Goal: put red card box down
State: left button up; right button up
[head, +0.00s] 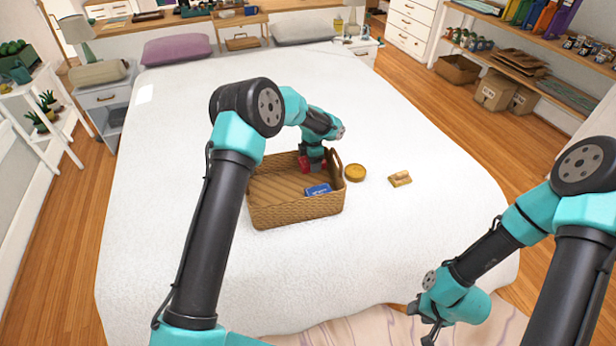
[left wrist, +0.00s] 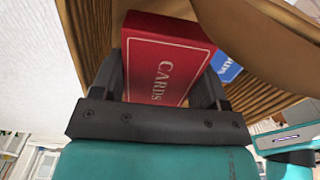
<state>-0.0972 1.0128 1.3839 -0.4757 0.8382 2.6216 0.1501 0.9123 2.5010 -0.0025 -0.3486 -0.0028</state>
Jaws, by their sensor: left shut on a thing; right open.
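The red card box (left wrist: 165,62), marked "CARDS", is between the fingers of my left gripper (left wrist: 172,80), which is shut on it. In the head view the red card box (head: 305,163) shows only in part at the back right of the wicker basket (head: 297,215), inside its rim; my left gripper (head: 313,160) hides much of it. I cannot tell whether the box touches the basket floor. A blue box (head: 318,190) lies in the basket, near its front right. My right gripper (head: 424,325) is open and empty near the bed's front edge.
A round wooden-coloured disc (head: 355,172) and a small tan block (head: 400,179) lie on the white bed (head: 200,110), right of the basket. The bed is clear left of the basket and at its front right.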

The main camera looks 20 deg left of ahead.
aim_at(312, 178)
pick_arm(q)
jog(key=shift+f, duration=1.15)
jog(key=shift+f, duration=1.9)
jog(key=shift+f, duration=0.15)
jog(key=o, duration=1)
notch_tip(312, 178, up, 12)
jog(key=shift+r, duration=0.2)
